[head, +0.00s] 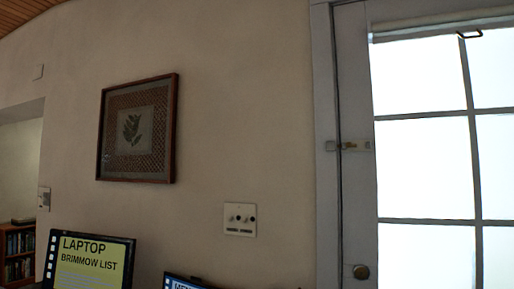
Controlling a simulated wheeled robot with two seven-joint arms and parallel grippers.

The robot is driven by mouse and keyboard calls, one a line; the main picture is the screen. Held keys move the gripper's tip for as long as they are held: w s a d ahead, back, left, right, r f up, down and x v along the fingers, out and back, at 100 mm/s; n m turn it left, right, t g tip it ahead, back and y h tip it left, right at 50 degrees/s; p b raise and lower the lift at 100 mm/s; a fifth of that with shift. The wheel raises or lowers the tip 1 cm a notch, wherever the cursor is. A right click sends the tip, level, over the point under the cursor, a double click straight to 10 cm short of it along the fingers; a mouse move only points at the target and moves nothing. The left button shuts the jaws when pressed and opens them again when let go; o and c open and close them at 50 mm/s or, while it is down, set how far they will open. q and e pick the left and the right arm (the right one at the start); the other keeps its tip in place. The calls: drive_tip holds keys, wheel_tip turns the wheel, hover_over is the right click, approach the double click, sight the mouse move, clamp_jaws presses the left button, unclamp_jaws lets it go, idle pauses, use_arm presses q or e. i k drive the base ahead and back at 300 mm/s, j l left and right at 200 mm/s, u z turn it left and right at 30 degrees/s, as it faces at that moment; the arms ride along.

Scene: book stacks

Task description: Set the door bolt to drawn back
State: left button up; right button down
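The door bolt (355,146) is a small brass-coloured bar mounted flat on the white door (357,215), near the door's left edge. A small pale keeper (330,146) sits level with it on the door frame. The bolt's left end lies close to the gap between door and frame. It is too small to tell whether the bar enters the keeper. Neither of my grippers is in view.
A round knob (361,271) is lower on the door, beside bright glass panes (425,160). The wall to the left carries a framed picture (137,130) and a switch plate (240,219). A screen (90,262) reading "LAPTOP BRIMMOW LIST" stands lower left, near a bookshelf (19,250).

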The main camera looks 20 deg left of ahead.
sight(349, 145)
drive_tip(key=i+l+u, duration=0.25)
drive_tip(key=u, duration=0.2)
drive_tip(key=i+l+u, duration=0.3)
drive_tip(key=u, duration=0.2)
drive_tip(key=i+l+u, duration=0.2)
drive_tip(key=l+u, duration=0.25)
drive_tip(key=i+l+u, duration=0.1)
drive_tip(key=l+u, duration=0.4)
